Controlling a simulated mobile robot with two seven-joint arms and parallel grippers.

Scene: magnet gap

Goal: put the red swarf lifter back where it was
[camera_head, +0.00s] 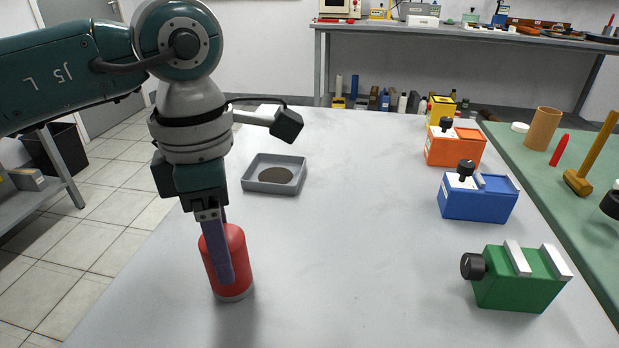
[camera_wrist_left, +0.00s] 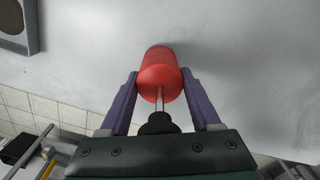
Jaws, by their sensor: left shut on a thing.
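The red swarf lifter (camera_head: 236,252) is a red cylinder with a pale bottom rim, upright at the near left of the grey table. My left gripper (camera_head: 229,270) points down over it, shut on its red body. In the left wrist view the lifter (camera_wrist_left: 158,72) sits between the two purple fingers, with its thin rod and black knob (camera_wrist_left: 158,123) towards the palm. I cannot tell whether its bottom touches the table or hangs just above. My right gripper is not in view.
A grey tray (camera_head: 249,186) with a dark round patch (camera_head: 275,175) lies behind the lifter. Orange (camera_head: 455,148), blue (camera_head: 478,200) and green (camera_head: 518,282) magnet blocks stand along the right. The table's middle is clear. A green bench (camera_head: 545,180) with tools adjoins at right.

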